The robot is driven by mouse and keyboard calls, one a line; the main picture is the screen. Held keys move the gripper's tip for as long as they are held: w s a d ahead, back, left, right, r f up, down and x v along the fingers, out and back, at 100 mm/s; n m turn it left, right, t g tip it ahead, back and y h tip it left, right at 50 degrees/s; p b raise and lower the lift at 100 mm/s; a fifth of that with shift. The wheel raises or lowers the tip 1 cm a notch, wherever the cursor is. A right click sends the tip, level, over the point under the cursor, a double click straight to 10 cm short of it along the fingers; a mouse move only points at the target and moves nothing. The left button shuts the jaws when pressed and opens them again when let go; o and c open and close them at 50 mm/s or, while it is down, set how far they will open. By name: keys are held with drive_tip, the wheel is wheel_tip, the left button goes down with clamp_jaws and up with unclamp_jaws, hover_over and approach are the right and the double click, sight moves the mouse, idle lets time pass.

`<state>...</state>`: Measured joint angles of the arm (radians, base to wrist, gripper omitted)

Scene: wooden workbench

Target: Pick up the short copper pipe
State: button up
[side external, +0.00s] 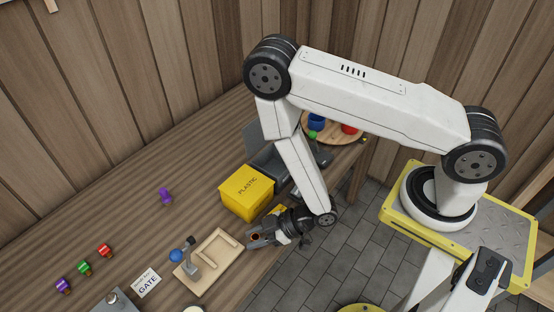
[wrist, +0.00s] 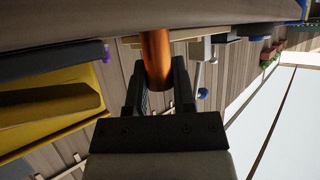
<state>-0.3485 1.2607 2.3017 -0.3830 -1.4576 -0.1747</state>
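The short copper pipe (wrist: 157,57) shows in the wrist view as a shiny orange-brown cylinder between the two dark fingers of my gripper (wrist: 160,75). The fingers lie close against both sides of it, and my gripper looks shut on it. The upper part of the pipe runs toward a brown surface at the top of the picture. In the side external view my gripper (side external: 256,237) is low at the bench's front edge, just right of a wooden tray. Only a small coppery spot shows between the fingers there. I cannot tell whether the pipe touches anything beneath.
A yellow box marked PLASTIC (side external: 247,192) stands just behind my gripper. The light wooden tray (side external: 228,237) is to its left, with a blue-knobbed lever (side external: 188,258) at its left side. A GATE card (side external: 146,283) and several coloured plugs (side external: 84,267) lie farther left.

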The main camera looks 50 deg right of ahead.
sight(255, 237)
clamp_jaws()
drive_tip(key=shift+r, duration=0.2)
drive_tip(key=shift+r, duration=4.75)
